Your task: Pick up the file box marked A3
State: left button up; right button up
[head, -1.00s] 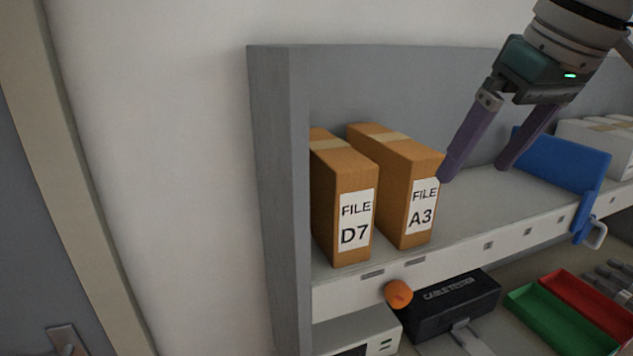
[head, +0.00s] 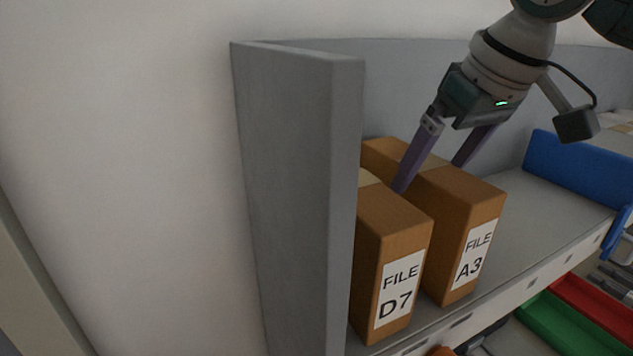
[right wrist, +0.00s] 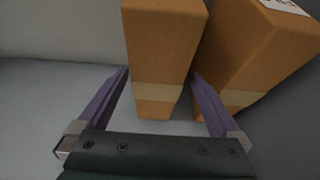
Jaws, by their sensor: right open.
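The file box marked A3 (head: 474,250) stands upright on the shelf, a brown carton with a white label on its front and pale tape across its top. My right gripper (head: 430,178) is open above the rear part of this box, pointing down. One finger is over the gap towards box D7, the other on the far side of A3. In the right wrist view, box A3 (right wrist: 165,45) lies between the two open fingers, with visible gaps near the tape. My left gripper is not in view.
File box D7 (head: 395,285) stands close on the left of A3, beside the grey shelf side panel (head: 300,170). A blue holder (head: 580,170) stands to the right, with bare shelf (head: 530,215) between. Green (head: 555,325) and red trays lie below.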

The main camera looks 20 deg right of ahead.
aim_at(416, 202)
jog(key=shift+w+f, duration=0.25)
jog(key=shift+f, duration=0.4)
jog(key=p+x, duration=0.3)
jog(key=x, duration=0.1)
jog(key=shift+s+d, duration=0.1)
jog(key=shift+s, duration=0.1)
jog(key=shift+w+f, duration=0.25)
jog(key=shift+f, duration=0.4)
grip_shut()
